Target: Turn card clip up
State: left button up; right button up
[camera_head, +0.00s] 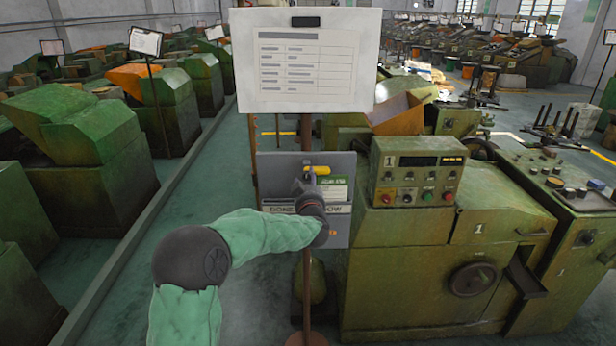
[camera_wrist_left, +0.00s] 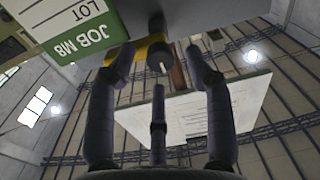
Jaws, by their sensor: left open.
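The yellow card clip (camera_head: 317,170) shows at the top of a grey board on a post, lying roughly level. A job card with a green band (camera_head: 338,181) sits on the board (camera_head: 337,236) just below it. My left gripper (camera_head: 306,187) is in front of the card and clip and hides part of both. In the left wrist view the open dark fingers (camera_wrist_left: 160,64) spread around the clip's dark round knob, with the yellow clip (camera_wrist_left: 151,48) between them. The card (camera_wrist_left: 75,27) appears upside down there. I cannot tell whether the fingers touch the clip. My right gripper is out of view.
A large white sign (camera_head: 306,62) hangs on the post above the board. A green machine with a control box (camera_head: 415,180) stands close on the right. Other green machines (camera_head: 80,145) line the left, with open floor between.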

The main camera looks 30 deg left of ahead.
aim_at(307, 177)
pick_arm(q)
jog(key=shift+x, duration=1.95)
grip_shut()
